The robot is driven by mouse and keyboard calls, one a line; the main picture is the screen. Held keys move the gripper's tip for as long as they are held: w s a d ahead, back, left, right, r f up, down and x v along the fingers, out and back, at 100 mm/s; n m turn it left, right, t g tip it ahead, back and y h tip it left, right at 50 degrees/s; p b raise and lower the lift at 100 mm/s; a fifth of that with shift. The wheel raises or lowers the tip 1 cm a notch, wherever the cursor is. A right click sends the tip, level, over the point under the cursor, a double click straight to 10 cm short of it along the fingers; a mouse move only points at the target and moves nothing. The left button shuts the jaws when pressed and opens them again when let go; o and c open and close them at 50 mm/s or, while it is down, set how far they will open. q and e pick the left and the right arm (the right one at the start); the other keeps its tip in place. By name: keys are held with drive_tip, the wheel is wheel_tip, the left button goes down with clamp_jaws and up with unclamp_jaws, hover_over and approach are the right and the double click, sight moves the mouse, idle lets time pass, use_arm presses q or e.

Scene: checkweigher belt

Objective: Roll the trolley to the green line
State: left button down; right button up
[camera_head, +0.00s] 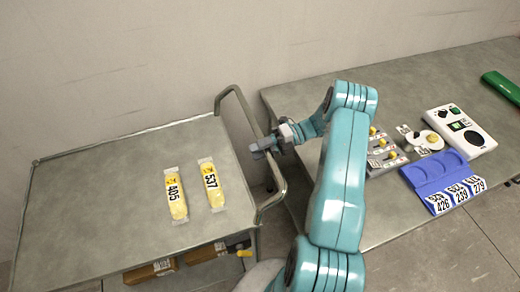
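The trolley (100,214) stands at the left, with a grey flat top and a low rim. Its tubular handle (241,104) rises along its right side. My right gripper (261,149) is at the middle of the handle, and its fingers reach across the bar. The fingers cover that part of the bar, so I cannot tell whether they are shut on it. Two yellow packs lie on the trolley top, marked 405 (176,194) and 537 (211,184). No green line shows on the floor in view. My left gripper is not in view.
A grey table (410,82) stands right of the trolley, with a narrow gap between. It holds a switch panel (383,150), a white control box (462,131), a blue numbered tray (431,176) and a green object (502,86). Brown boxes (150,271) sit under the trolley top. A wall stands behind.

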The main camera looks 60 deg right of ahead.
drive_tip(key=shift+o, duration=1)
drive_tip(key=shift+w+a, duration=0.1)
drive_tip(key=shift+a, duration=0.1)
drive_tip(key=b+v, duration=0.1)
drive_tip(key=v, duration=1.4)
drive_tip(key=shift+d+r, duration=0.2)
drive_tip(key=shift+d, duration=0.15)
drive_tip(key=shift+s, duration=0.25)
drive_tip(key=shift+a+f, duration=0.1)
drive_tip(key=shift+a, duration=0.05)
